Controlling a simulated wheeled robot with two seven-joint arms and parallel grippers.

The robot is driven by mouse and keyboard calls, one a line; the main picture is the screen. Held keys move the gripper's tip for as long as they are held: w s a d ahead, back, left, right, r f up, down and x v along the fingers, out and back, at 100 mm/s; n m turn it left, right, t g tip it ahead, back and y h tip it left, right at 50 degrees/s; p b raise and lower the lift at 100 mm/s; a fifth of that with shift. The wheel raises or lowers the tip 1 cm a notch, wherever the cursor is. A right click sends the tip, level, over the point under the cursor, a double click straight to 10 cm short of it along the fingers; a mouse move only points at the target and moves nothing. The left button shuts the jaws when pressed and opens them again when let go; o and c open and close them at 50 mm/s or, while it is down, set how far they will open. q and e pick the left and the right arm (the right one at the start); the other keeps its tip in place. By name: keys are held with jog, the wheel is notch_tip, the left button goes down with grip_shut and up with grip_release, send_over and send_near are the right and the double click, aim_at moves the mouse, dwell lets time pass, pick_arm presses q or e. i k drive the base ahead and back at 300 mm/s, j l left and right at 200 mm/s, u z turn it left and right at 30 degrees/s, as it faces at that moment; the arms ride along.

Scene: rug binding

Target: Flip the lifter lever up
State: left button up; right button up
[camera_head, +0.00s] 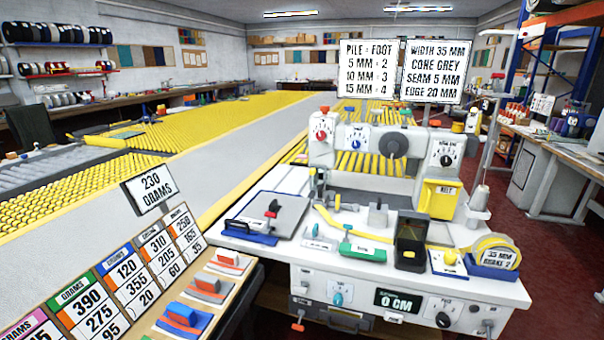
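A binding machine with a white body (345,175) stands on the white bench at the right of centre. No readable label marks a lifter lever, so I cannot tell which part it is. A small lever with a red end (298,322) hangs below the left of the bench's front panel. A dark lever with a red tip (272,209) stands on the grey plate at the bench's left. The needle and foot area (320,187) at the machine's left end is too small to read. Neither of my grippers is in view.
The bench top holds a yellow tape roll (492,252), a black open box (411,240), a green block (362,250) and a yellow bin (438,199). Weight cards (84,307) and colored samples (206,285) lie at the lower left. A long grey rug strip (245,140) runs behind.

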aim_at(303, 156)
jog(key=i+l+u, duration=0.15)
jog(key=i+u, duration=0.25)
jog(key=i+l+u, duration=0.15)
jog(key=u, duration=0.25)
jog(key=i+l+u, duration=0.2)
jog(key=l+u, duration=0.2)
